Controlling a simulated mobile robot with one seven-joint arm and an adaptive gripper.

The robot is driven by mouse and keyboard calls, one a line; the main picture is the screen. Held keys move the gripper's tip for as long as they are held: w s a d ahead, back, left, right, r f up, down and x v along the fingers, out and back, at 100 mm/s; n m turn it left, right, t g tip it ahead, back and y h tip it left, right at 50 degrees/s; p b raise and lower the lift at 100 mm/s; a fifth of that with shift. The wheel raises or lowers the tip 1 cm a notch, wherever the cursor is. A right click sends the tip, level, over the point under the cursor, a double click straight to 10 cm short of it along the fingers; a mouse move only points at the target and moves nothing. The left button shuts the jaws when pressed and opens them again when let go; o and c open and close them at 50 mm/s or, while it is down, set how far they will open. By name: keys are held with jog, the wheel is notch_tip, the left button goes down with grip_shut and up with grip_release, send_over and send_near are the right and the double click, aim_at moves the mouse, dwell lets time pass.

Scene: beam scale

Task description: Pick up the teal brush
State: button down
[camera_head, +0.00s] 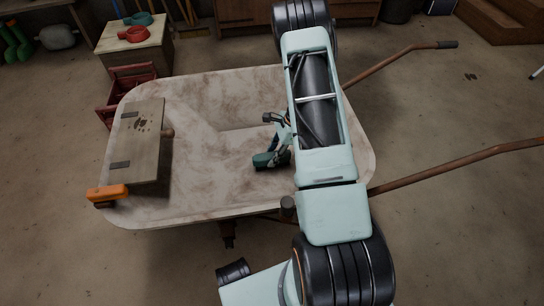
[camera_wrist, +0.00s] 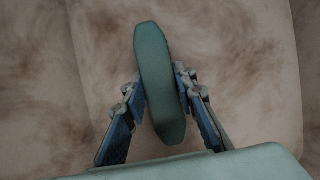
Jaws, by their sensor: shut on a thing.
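The teal brush (camera_wrist: 158,75) is an elongated teal block with rounded ends, seen between my fingers in the wrist view. In the head view the teal brush (camera_head: 263,160) shows at the end of my arm, over the pale wheelbarrow tray (camera_head: 225,85). My gripper (camera_wrist: 161,92) is shut on the brush, with one blue-black finger on each side of it. My gripper also shows in the head view (camera_head: 275,153), partly hidden by my arm. I cannot tell whether the brush touches the tray.
A wooden board (camera_head: 148,145) lies at the tray's left side. An orange-handled thing (camera_head: 107,192) sits at the left front edge. Two wheelbarrow handles (camera_head: 450,165) reach out to the right. A red crate (camera_head: 130,75) stands behind left. The tray's middle is bare.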

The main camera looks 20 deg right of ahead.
aim_at(268, 157)
jog(key=r, duration=0.1)
jog(key=r+p, duration=0.1)
jog(key=r, duration=0.2)
jog(key=shift+s+a+r, duration=0.1)
jog(key=shift+s+r, duration=0.15)
jog(key=shift+s, duration=0.1)
jog(key=s+a+r+p, duration=0.1)
jog(key=s+r+p, duration=0.1)
jog(key=s+r, duration=0.2)
jog(key=s+r+p, duration=0.1)
jog(key=s+r, duration=0.3)
jog(key=s, duration=0.5)
jog(key=shift+a+r+p, duration=0.35)
jog(key=shift+p, duration=0.05)
jog(key=shift+s, duration=0.1)
